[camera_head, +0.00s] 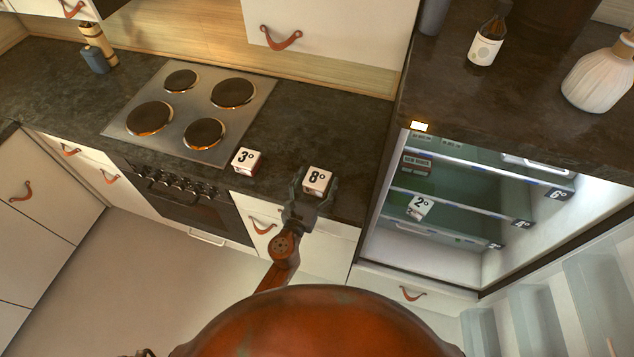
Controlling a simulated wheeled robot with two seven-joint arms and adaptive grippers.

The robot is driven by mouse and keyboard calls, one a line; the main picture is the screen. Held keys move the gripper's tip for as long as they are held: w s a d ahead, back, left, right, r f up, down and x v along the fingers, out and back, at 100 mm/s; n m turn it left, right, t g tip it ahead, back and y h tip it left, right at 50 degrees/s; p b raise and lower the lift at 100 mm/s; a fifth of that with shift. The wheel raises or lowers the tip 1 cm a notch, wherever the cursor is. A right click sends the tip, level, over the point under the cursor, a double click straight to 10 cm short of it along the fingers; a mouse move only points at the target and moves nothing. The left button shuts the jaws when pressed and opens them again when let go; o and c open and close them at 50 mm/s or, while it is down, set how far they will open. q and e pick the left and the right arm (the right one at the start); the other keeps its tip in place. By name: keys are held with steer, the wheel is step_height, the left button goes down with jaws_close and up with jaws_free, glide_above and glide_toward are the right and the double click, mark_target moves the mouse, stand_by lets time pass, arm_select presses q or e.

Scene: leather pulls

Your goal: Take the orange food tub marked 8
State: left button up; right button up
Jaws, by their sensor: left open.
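The tub marked 8 (317,179) stands on the dark counter near its front edge, right of the hob. Its pale top bears a dark "8°"; little of its side shows, so its orange colour is hard to tell. My left gripper (315,190) is open at the tub, with a dark finger on each side of it. Whether the fingers touch the tub cannot be told. The gripper hides the tub's lower part. My right gripper is not in view.
A tub marked 3 (246,161) stands left on the counter, beside the hob (190,112). The open lit fridge compartment (455,200) at right holds a tub marked 2 (419,207). A bottle (486,42) and white vase (599,78) stand above it. Counter behind the tub is clear.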

arm_select(q)
steer(key=shift+c, duration=0.6)
steer(key=c, duration=1.3)
